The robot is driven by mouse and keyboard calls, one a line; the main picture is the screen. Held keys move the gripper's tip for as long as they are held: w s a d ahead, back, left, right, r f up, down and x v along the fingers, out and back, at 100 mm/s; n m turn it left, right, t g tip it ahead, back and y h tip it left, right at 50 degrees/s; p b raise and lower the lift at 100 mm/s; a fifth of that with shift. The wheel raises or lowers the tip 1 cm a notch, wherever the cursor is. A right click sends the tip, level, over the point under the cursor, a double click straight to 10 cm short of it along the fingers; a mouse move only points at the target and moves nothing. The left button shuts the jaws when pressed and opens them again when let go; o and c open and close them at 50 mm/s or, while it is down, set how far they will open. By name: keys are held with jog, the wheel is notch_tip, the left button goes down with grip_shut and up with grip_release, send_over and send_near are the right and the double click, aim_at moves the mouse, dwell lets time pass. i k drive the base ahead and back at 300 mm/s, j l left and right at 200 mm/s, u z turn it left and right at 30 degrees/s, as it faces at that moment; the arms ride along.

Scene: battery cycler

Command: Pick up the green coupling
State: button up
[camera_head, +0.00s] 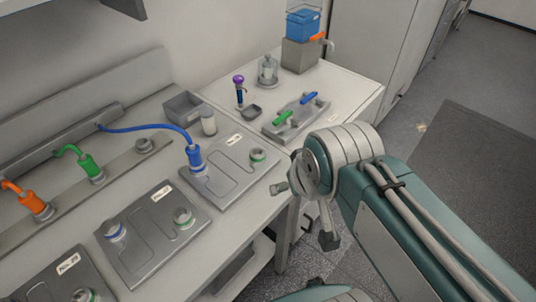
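A green coupling (88,166) with a short green hose stands upright in a round fitting on the grey rail at the left. It is between an orange coupling (34,204) and a blue coupling (195,158). A second green piece, a small green-handled part (283,117), lies on a grey tray at the back right; I cannot tell exactly what it is. My gripper (303,214) hangs off the bench's right edge, partly hidden by my arm. Its two fingers are spread apart with nothing visible between them. It is well away from both green things.
Flat grey plates (150,262) with ringed ports lie along the bench front. The blue hose arches over the rail to the blue coupling. The grey tray (273,132) also holds a blue-handled part (308,97). A grey bin (182,107) and a white jar (208,122) stand behind the plates.

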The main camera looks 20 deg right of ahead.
aim_at(85, 161)
jog(key=j+u, duration=0.2)
jog(key=u, duration=0.15)
jog(key=j+u, duration=0.3)
jog(key=i+j+u, duration=0.1)
jog(key=u, duration=0.25)
